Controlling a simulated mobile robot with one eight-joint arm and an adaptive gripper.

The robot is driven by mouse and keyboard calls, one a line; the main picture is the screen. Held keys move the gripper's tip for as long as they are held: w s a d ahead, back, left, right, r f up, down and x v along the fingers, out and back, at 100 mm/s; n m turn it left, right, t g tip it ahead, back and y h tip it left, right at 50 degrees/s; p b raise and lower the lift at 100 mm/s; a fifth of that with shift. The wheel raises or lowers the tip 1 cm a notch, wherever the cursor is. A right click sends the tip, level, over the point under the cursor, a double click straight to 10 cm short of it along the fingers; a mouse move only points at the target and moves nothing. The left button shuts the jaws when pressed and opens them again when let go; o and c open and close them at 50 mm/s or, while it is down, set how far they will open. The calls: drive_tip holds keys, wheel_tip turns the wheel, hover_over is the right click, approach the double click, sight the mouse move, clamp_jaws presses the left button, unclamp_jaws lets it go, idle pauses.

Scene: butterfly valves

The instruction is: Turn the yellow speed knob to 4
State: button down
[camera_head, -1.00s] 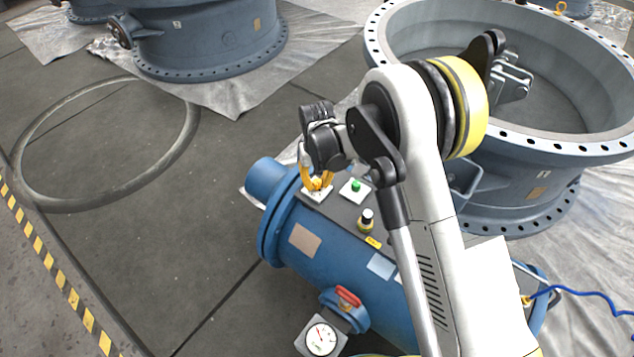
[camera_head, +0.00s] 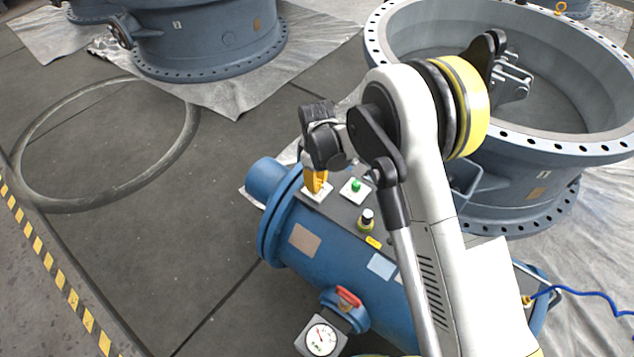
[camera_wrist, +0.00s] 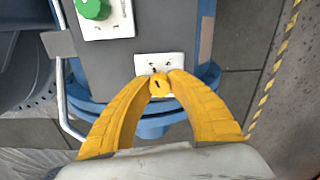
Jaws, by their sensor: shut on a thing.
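The yellow speed knob (camera_wrist: 160,86) sits on a white plate (camera_wrist: 148,61) and has a dark pointer mark on its top. The plate's scale is too small to read. My gripper (camera_wrist: 161,76) is shut on the knob, with one yellow finger touching each side. In the head view, my gripper (camera_head: 316,188) reaches down onto the white plate (camera_head: 327,192) at the left end of the dark panel. There the fingers show nearly edge-on and hide the knob.
A green knob (camera_head: 355,185) on its own white plate stands close by, also in the wrist view (camera_wrist: 93,8). The blue pipe body (camera_head: 335,268) carries a red handle (camera_head: 348,297) and a gauge (camera_head: 321,340).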

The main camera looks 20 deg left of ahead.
drive_tip(key=shift+n, duration=0.5)
drive_tip(key=c, duration=1.2)
unclamp_jaws()
wheel_tip(320, 180, up, 12)
drive_tip(key=shift+r, duration=0.1)
